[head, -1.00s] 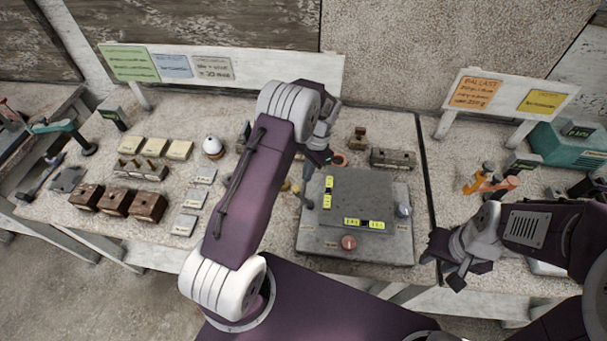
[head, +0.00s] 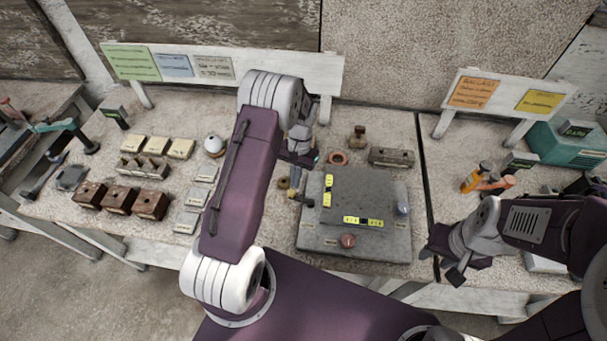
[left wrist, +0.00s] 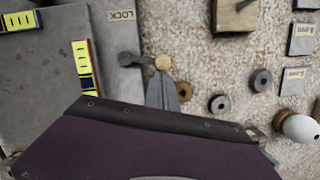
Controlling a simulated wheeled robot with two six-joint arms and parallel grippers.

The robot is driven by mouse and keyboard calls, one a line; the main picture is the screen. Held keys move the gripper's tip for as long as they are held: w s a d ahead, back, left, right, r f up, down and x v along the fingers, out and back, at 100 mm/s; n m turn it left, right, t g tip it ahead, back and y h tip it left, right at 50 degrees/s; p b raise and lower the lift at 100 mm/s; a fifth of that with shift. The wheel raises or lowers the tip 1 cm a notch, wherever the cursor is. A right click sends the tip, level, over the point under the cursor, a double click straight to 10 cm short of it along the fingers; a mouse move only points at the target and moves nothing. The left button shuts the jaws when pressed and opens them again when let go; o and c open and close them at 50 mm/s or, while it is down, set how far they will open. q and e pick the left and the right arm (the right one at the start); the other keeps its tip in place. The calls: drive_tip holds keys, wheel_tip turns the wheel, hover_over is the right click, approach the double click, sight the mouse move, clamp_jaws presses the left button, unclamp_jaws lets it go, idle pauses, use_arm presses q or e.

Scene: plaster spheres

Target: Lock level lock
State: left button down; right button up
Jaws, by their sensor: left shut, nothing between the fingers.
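The grey level plate (head: 375,245) lies on the bench, with a yellow vial at its upper left (head: 327,190) and another along its front (head: 363,221). A label reading LOCK (left wrist: 122,15) sits at its edge in the left wrist view. Beside it, a short grey lever (left wrist: 138,60) ends in a brass knob (left wrist: 162,62). My left gripper (left wrist: 162,82) is shut and empty, its tips right beside the knob; I cannot tell whether they touch. In the head view my left gripper (head: 297,176) hangs at the plate's left edge. My right gripper (head: 447,270) is open and empty at the front right.
A red knob (head: 348,241) and a grey knob (head: 402,207) stand on the plate. Ring weights (left wrist: 219,104) and a wooden block (left wrist: 235,15) lie near my left gripper. A white ball (head: 214,145) and small blocks stand further left.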

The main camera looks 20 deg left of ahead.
use_arm(q)
drive_tip(key=shift+d, duration=0.1)
drive_tip(key=b+v, duration=0.1)
drive_tip(key=v, duration=0.8)
